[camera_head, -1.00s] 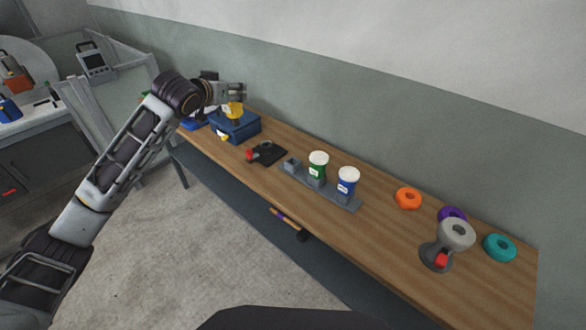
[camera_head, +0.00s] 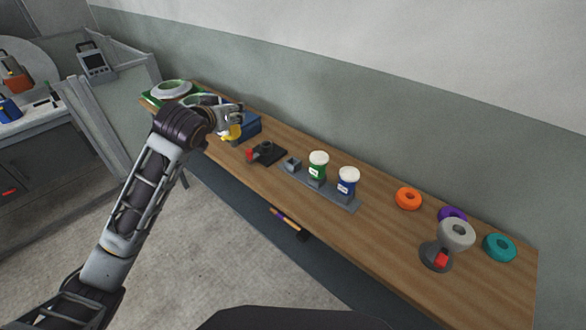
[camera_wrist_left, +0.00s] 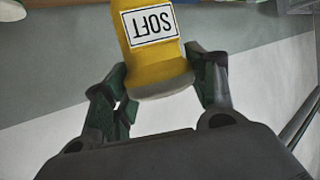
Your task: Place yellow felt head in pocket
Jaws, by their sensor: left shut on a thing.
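The yellow felt head (camera_wrist_left: 157,62) carries a white label reading SOFT, upside down in the left wrist view. My left gripper (camera_head: 236,122) is shut on it, with a finger on either side of its lower end in the wrist view. In the head view the yellow head (camera_head: 231,132) shows small beside the gripper, in front of a blue box (camera_head: 249,124) near the bench's far end. My left gripper and wrist partly cover the box. I cannot tell which part is the pocket, nor whether the head touches the box. My right gripper is out of view.
A green tray (camera_head: 152,99) with a pale ring lies at the far end.

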